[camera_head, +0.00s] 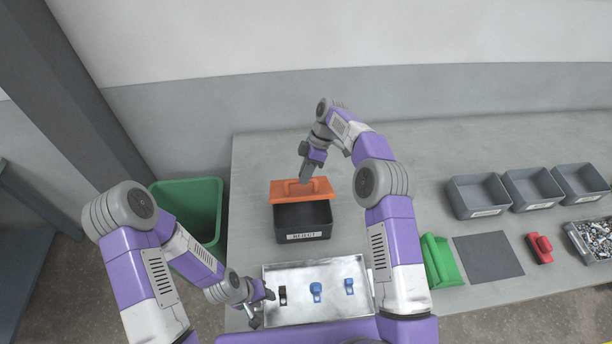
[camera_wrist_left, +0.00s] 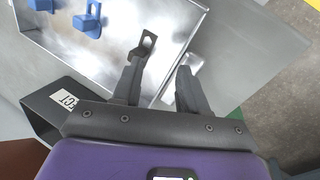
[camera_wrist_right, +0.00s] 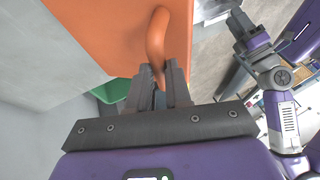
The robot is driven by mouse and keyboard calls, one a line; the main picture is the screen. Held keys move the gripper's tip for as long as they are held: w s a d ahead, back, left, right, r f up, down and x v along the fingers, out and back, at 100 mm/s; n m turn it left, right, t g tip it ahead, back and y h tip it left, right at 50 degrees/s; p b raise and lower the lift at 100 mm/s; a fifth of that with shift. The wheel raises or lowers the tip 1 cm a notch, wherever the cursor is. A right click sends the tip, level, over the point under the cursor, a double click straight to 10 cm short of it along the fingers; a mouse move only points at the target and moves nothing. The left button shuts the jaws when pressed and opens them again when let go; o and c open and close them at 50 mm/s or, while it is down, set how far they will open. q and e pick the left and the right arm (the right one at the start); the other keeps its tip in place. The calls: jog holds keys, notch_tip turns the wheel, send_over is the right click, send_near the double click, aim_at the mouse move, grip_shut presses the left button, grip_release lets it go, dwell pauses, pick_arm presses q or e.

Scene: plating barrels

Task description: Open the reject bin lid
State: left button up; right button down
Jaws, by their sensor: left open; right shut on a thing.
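The reject bin (camera_head: 303,222) is a dark grey box with a white REJECT label on its front. Its orange lid (camera_head: 325,190) is over the back of the bin, with the dark front part of the bin uncovered. My right gripper (camera_head: 305,176) is shut on the curved orange handle (camera_wrist_right: 157,40) of the lid, which fills much of the right wrist view. My left gripper (camera_head: 262,306) is open and empty at the left end of the metal tray (camera_head: 330,271). In the left wrist view its fingers (camera_wrist_left: 160,82) are near a black clip (camera_wrist_left: 147,42).
Two blue parts (camera_head: 316,290) (camera_head: 349,286) lie in the tray. A green tub (camera_head: 190,205) stands left of the table. Grey bins (camera_head: 478,197), a dark mat (camera_head: 488,258), a green holder (camera_head: 440,260) and a red object (camera_head: 540,248) are to the right.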

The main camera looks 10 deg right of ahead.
pick_arm(q)
jog(key=shift+c, duration=0.3)
jog(key=shift+c, duration=1.2)
jog(key=shift+w+d+n, duration=0.25)
jog(key=shift+w+n, duration=0.05)
jog(key=shift+w, duration=0.05)
jog(key=shift+c, duration=1.3)
jog(key=w+d+r+n+t, duration=0.1)
jog(key=w+n, duration=0.1)
jog(key=w+d+n+t, duration=0.1)
jog(key=w+n, duration=0.1)
jog(key=w+d+r+n+t, duration=0.1)
jog(key=w+d+n, duration=0.1)
jog(key=shift+w+r+n, duration=0.1)
jog(key=shift+r+n, duration=0.2)
jog(key=shift+r, duration=0.05)
grip_shut()
jog(key=n+t+y, duration=0.4)
jog(key=n+t, duration=0.6)
jog(key=n, duration=1.6)
send_near(294, 198)
jog(key=r, duration=0.2)
jog(key=x, duration=1)
